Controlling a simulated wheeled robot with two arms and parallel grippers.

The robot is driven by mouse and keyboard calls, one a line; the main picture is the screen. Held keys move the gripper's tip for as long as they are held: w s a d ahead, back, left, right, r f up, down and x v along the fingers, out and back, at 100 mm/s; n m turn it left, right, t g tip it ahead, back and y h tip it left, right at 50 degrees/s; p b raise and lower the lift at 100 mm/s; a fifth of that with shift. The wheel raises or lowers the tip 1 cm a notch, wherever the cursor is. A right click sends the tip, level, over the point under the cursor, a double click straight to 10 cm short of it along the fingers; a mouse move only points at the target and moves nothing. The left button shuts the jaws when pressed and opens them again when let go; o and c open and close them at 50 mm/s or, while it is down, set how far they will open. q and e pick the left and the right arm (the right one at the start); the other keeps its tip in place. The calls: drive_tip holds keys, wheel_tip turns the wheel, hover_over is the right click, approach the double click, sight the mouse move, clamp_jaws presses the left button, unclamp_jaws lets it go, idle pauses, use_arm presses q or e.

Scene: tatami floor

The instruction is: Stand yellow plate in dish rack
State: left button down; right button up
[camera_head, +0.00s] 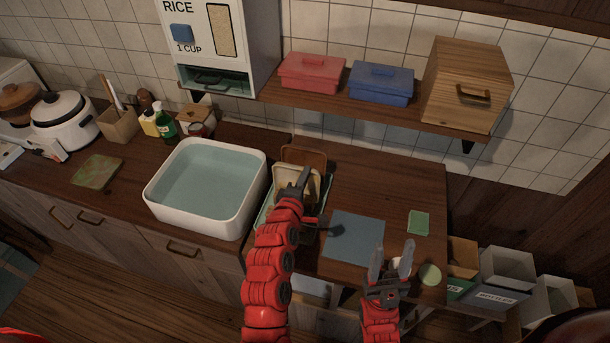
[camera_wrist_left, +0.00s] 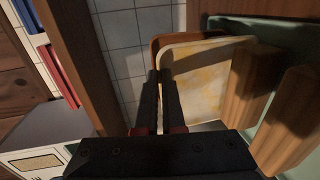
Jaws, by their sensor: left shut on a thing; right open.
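The yellow plate (camera_head: 284,174) is pale, squarish and blotchy, and stands upright in the dish rack (camera_head: 264,222), a pale green tray. My left gripper (camera_head: 302,178) is shut on the plate's edge. The left wrist view shows the plate (camera_wrist_left: 200,75) with the two fingers (camera_wrist_left: 161,82) closed together at its near edge. Wooden dividers (camera_wrist_left: 290,115) and the green rack (camera_wrist_left: 262,28) show beside it. My arm hides much of the rack and the plate's lower part in the head view. My right gripper (camera_head: 392,248) is open and empty at the counter's front right.
A brown board-like piece (camera_head: 305,156) stands behind the plate. A white basin of water (camera_head: 150,195) is left of the rack. A blue mat (camera_head: 354,238), green sponge (camera_head: 418,223) and small green round item (camera_head: 430,275) lie right. A shelf (camera_head: 340,108) overhangs the back.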

use_arm(q)
drive_tip(key=c, duration=0.9)
unclamp_jaws()
drive_tip(key=shift+f, duration=0.1)
drive_tip(key=shift+c, duration=0.2)
drive_tip(key=shift+s, duration=0.1)
drive_tip(key=shift+s+a, duration=0.1)
drive_tip(key=shift+s, duration=0.2)
drive_tip(key=p+v, duration=0.3)
drive_tip(key=v, duration=1.3)
drive_tip(key=shift+s+a, duration=0.2)
drive_tip(key=shift+s, duration=0.1)
